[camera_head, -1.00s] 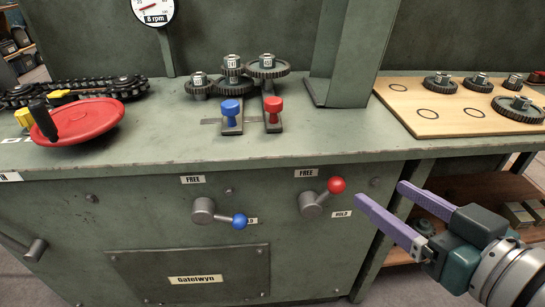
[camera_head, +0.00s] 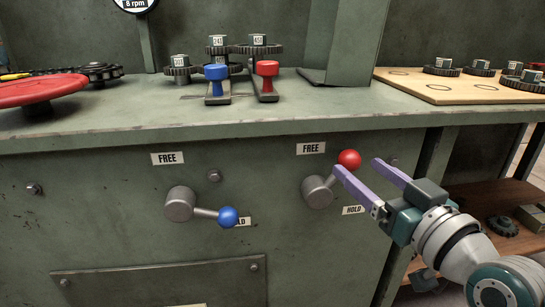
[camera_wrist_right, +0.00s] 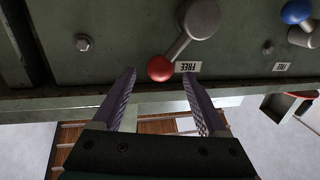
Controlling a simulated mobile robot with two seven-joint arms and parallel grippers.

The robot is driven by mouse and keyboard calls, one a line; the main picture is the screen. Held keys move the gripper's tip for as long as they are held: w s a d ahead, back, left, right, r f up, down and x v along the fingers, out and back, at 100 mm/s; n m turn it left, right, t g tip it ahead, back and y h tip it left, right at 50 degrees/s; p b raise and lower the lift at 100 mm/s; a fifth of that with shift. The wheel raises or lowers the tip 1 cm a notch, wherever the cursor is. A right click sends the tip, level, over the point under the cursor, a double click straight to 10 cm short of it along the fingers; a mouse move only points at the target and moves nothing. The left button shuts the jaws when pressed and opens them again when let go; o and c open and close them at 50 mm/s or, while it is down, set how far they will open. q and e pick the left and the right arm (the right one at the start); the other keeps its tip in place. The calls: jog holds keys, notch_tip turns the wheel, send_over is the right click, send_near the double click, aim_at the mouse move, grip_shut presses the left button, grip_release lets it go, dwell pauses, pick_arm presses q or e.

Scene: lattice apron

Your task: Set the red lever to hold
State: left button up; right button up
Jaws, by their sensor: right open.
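The red lever has a grey hub (camera_head: 317,191) on the green front panel and a red ball knob (camera_head: 349,159). Its arm tilts up and to the right, between a FREE label (camera_head: 311,148) above and a HOLD label (camera_head: 353,210) at lower right. My right gripper (camera_head: 357,167) is open, with its purple fingertips close by the red knob. In the right wrist view the red knob (camera_wrist_right: 160,68) appears between the two fingertips; I cannot tell whether they touch it. My left gripper is not in view.
A blue-knobbed lever (camera_head: 228,217) left of the red one points right, slightly down, partly covering its HOLD label. The bench top (camera_head: 190,118) overhangs above the levers. It carries gears, blue and red pegs, a red wheel (camera_head: 38,92) and a wooden board (camera_head: 440,88).

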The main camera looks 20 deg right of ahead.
jog(key=shift+w+b, duration=0.3)
jog(key=shift+w, duration=1.05)
grip_shut()
dwell(0.4)
